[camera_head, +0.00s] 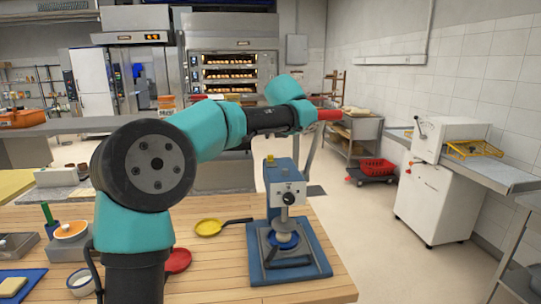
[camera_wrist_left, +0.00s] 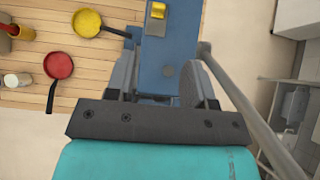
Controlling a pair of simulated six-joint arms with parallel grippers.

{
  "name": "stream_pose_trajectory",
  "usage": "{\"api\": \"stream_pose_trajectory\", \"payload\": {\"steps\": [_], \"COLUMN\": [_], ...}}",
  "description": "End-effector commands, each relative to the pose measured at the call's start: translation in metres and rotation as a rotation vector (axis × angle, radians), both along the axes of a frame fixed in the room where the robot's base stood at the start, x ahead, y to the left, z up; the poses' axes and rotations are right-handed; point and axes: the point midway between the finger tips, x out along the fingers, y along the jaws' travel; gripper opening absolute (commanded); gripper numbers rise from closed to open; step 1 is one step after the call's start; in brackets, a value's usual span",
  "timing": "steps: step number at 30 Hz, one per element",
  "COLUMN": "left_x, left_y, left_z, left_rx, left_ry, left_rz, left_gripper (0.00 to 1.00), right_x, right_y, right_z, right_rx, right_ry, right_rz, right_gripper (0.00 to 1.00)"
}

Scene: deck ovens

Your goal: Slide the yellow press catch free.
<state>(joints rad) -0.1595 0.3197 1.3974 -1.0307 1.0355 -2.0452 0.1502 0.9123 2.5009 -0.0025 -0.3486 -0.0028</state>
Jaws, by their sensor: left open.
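The yellow press catch (camera_head: 270,160) sits on top of the blue press (camera_head: 283,180), toward its left edge. It also shows at the top of the left wrist view (camera_wrist_left: 157,10), on a grey plate. My left gripper (camera_wrist_left: 165,85) is open, its two grey fingers apart over the blue press body, with the catch beyond the fingertips and not between them. In the head view my arm reaches across above the press and the fingers are hard to make out. My right gripper is not in view.
The press's grey lever (camera_wrist_left: 240,95) slants along the gripper's right side; its red grip (camera_head: 328,114) stands at the arm's end. A yellow pan (camera_head: 209,227) and a red pan (camera_head: 178,260) lie left of the press. The wooden table (camera_head: 225,280) is clear in front.

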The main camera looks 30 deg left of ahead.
Motion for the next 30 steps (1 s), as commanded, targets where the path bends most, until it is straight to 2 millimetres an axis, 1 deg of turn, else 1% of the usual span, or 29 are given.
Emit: {"api": "stream_pose_trajectory", "payload": {"steps": [24,30], "left_x": [0.073,0.086], "left_y": [0.06,0.07], "left_z": [-0.095,-0.111], "left_rx": [0.0,-0.001], "left_ry": [0.002,0.0], "left_rz": [0.003,0.002], "left_gripper": [0.49,0.49], "right_x": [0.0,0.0], "right_y": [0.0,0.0], "right_z": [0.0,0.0], "right_rx": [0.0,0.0], "right_ry": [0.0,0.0], "right_rz": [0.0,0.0], "right_gripper": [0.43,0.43]}}
